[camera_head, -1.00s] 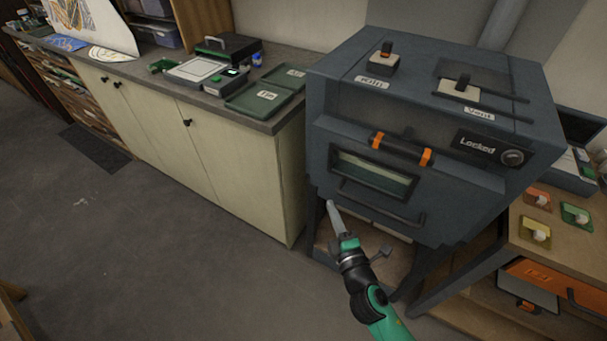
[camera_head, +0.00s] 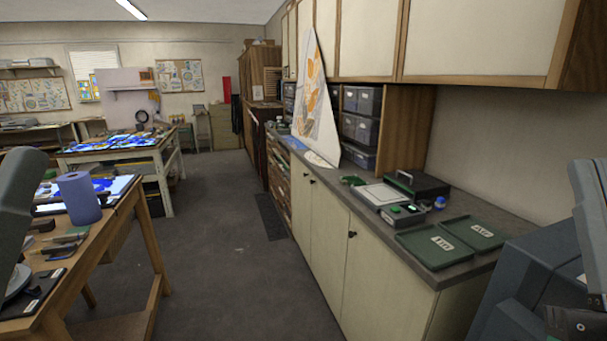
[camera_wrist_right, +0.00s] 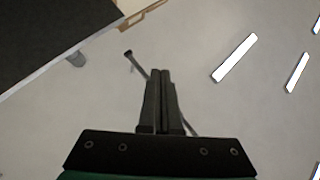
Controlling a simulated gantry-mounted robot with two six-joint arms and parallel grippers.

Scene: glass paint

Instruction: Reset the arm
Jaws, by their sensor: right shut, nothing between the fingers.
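My right gripper (camera_wrist_right: 160,72) shows in the right wrist view with its two dark fingers together and nothing between them. It is clear of any object there, with a pale ceiling behind it. Its fingers do not show clearly in the head view. I do not see my left gripper in either view.
A counter holds a green tray (camera_head: 435,246), a second green tray (camera_head: 474,232) and a black case (camera_head: 417,186). A wooden workbench (camera_head: 150,250) with a blue roll (camera_head: 79,198) stands at left. The dark kiln (camera_head: 510,285) is at lower right. The floor aisle (camera_head: 225,250) between is clear.

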